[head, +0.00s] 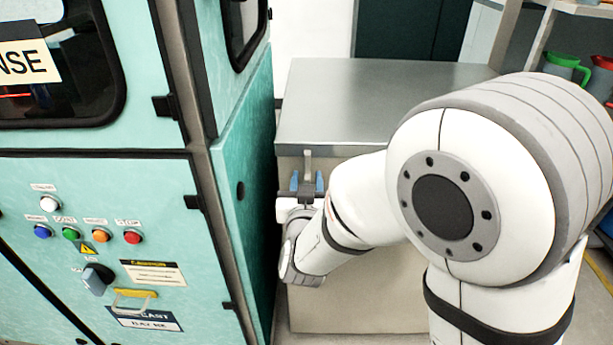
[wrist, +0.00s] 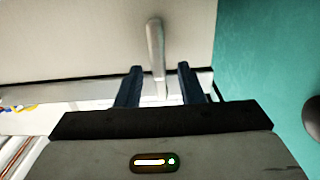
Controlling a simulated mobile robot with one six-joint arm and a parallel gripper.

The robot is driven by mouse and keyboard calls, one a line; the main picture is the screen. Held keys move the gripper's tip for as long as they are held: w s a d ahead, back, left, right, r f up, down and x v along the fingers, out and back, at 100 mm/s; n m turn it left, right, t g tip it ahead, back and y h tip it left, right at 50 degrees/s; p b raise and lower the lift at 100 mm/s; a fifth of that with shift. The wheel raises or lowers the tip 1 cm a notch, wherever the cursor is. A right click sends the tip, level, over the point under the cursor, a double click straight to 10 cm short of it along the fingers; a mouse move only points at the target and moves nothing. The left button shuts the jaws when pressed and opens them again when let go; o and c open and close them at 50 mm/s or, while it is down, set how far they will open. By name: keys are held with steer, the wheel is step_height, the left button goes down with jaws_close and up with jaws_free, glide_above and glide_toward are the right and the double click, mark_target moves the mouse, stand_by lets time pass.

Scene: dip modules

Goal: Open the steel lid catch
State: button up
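The steel lid catch (head: 307,163) is a slim grey upright lever on the front of the steel-topped chest (head: 370,105), just below its top edge. The chest's lid lies flat and looks closed. My gripper (head: 307,177) is at the catch, with its two blue fingers apart. In the wrist view, the catch (wrist: 155,45) reaches down between the fingertips of my gripper (wrist: 158,70). A gap shows on each side of it, so the fingers do not visibly touch it.
A teal cabinet (head: 245,150) with buttons, a rotary knob (head: 97,279) and a yellow handle (head: 135,294) stands close on the left of the chest. A shelf with a green jug (head: 566,64) and a red one is at the right. The lid top is bare.

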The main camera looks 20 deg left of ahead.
steer(key=shift+x, duration=0.8)
steer(key=shift+c, duration=0.5)
jaws_close()
steer(key=shift+a, duration=0.1)
steer(key=shift+f, duration=0.1)
